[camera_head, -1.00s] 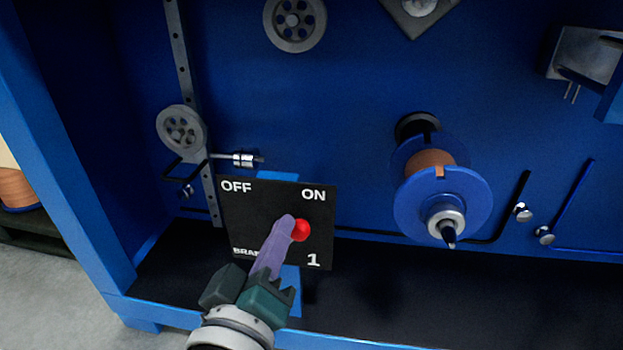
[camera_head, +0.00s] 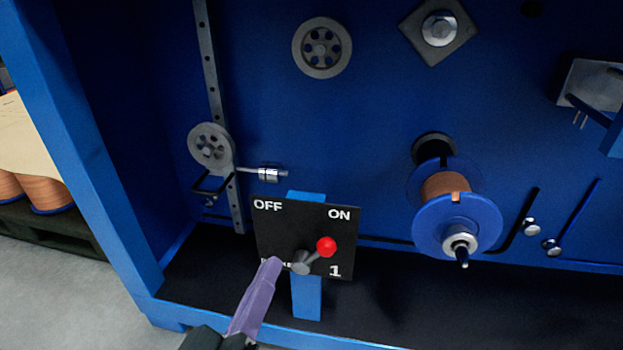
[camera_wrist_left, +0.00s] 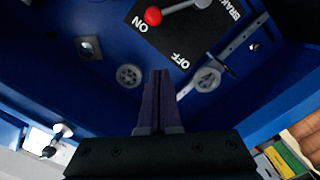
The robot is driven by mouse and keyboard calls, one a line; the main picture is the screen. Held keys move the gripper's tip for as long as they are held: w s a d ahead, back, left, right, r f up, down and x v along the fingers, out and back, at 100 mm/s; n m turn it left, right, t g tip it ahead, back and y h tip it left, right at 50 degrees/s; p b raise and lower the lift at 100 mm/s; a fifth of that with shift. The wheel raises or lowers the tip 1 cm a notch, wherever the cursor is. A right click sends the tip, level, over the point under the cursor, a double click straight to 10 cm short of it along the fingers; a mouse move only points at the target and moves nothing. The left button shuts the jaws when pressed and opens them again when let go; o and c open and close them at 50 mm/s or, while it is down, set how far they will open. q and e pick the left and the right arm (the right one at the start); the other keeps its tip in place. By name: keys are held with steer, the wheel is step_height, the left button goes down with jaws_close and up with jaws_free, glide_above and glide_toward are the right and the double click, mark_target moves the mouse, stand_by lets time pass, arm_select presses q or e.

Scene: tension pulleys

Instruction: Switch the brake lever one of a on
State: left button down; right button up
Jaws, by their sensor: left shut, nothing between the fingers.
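The brake panel (camera_head: 275,225) is a black plate marked OFF at its upper left, ON at its upper right and 1 at its lower right. Its lever (camera_head: 304,262) has a red knob (camera_head: 326,246) and leans toward the ON side. In the left wrist view the red knob (camera_wrist_left: 153,16) is near the word ON. My left gripper (camera_head: 272,263) is shut and empty, with its purple fingers in front of the panel's lower left, apart from the knob. The fingers hide most of the word BRAKE. My right gripper is not in view.
A blue spool (camera_head: 457,225) with copper wire sticks out to the right of the panel. A grey pulley (camera_head: 211,146) sits on a slotted rail at the left. A blue frame post (camera_head: 90,150) bounds the left side.

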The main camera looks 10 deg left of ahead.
arm_select(q)
steer(key=s, duration=0.3)
steer(key=shift+s+p, duration=0.3)
steer(key=shift+p, duration=0.05)
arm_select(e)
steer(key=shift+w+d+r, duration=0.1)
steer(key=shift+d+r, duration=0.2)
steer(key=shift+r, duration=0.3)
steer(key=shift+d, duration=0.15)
